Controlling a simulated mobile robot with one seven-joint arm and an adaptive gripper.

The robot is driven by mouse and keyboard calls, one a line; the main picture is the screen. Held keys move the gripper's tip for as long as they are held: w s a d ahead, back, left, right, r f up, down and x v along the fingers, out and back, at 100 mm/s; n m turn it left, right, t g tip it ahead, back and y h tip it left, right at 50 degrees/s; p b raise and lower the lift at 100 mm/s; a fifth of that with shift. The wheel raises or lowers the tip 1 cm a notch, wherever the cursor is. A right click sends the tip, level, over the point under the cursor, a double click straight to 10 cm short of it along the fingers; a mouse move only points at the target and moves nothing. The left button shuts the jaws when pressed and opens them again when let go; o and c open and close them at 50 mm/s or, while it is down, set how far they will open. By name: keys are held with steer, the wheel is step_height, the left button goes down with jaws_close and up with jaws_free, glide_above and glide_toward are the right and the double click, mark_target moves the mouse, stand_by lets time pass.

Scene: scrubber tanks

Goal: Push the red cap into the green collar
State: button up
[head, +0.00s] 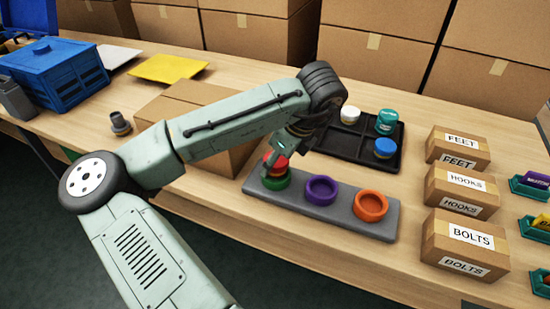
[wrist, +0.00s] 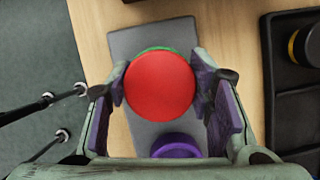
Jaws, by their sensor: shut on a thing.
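The red cap (head: 277,160) is between the fingers of my gripper (head: 275,163), right at the green collar (head: 275,181) on the left end of the grey bar. In the wrist view my gripper (wrist: 163,95) is shut on the red cap (wrist: 160,85), with a finger on each side. The cap hides most of the green collar (wrist: 158,49); only its far edge shows. In the head view the cap sits above the collar. I cannot tell how deep it is in it.
The grey bar (head: 336,212) also holds a purple collar (head: 321,190) and an orange collar (head: 370,205). A black tray (head: 352,141) with white, teal and blue caps stands behind. Labelled boxes (head: 464,240) stand at the right, and a cardboard box (head: 205,125) is behind my arm.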

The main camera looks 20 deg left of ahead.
steer(key=shift+o, duration=0.2)
steer(key=shift+s+d+f+b, duration=0.1)
steer(key=shift+s+f+b, duration=0.1)
steer(key=shift+f, duration=0.4)
steer(key=shift+s+f+b, duration=0.1)
steer(key=shift+f+b, duration=0.1)
steer(key=shift+f, duration=0.4)
stand_by(0.7)
steer(key=shift+c, duration=1.4)
steer(key=shift+f, duration=0.1)
steer(key=o, duration=0.9)
steer(key=shift+o, duration=1.2)
steer(key=shift+w+f, duration=0.15)
steer(key=shift+o, duration=1.6)
steer(key=shift+r, duration=0.2)
steer(key=shift+w, duration=0.1)
